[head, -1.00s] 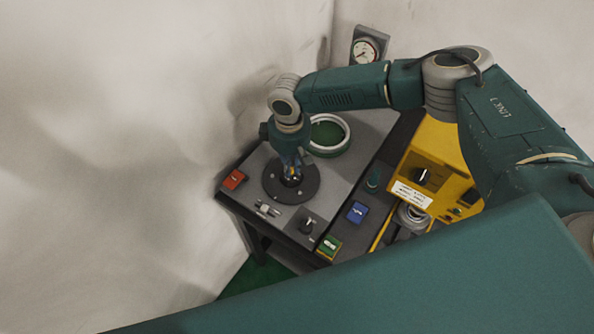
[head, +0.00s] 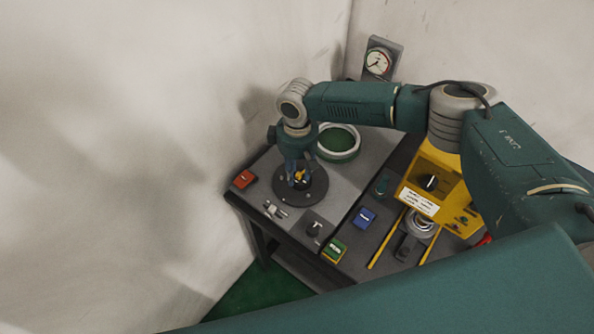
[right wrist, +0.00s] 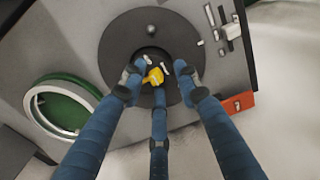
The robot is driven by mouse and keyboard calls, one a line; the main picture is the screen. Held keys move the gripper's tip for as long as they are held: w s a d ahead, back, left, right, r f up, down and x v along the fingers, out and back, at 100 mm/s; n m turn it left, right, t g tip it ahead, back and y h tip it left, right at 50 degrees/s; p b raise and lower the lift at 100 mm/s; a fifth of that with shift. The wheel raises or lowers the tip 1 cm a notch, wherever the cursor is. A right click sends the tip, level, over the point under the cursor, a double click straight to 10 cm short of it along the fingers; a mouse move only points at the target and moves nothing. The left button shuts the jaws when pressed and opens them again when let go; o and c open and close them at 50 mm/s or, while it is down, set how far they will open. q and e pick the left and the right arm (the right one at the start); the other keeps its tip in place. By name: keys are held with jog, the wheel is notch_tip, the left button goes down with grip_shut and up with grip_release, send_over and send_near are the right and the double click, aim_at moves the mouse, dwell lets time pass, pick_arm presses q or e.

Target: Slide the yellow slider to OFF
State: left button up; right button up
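A small yellow piece (right wrist: 153,76) sits in the dark centre of a round black disc (right wrist: 118,48) in the right wrist view. It also shows in the head view (head: 300,177). I cannot tell whether it is the yellow slider, and I can read no OFF mark. My right gripper (right wrist: 159,80) has its blue fingers spread around the piece, with gaps at the two sides. Whether the near finger touches it is unclear. In the head view this gripper (head: 299,180) points down over the disc. My left gripper is not in view.
A red switch (head: 244,179), small metal fittings (head: 274,210), a black knob (head: 314,229) and a white ring (head: 339,142) surround the disc. To the right are a green switch (head: 334,250), a blue switch (head: 364,217) and a yellow box (head: 445,167). A wall stands close on the left.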

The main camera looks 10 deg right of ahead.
aim_at(297, 175)
notch_tip(297, 175, up, 12)
dwell(0.5)
jog(key=shift+a, duration=0.1)
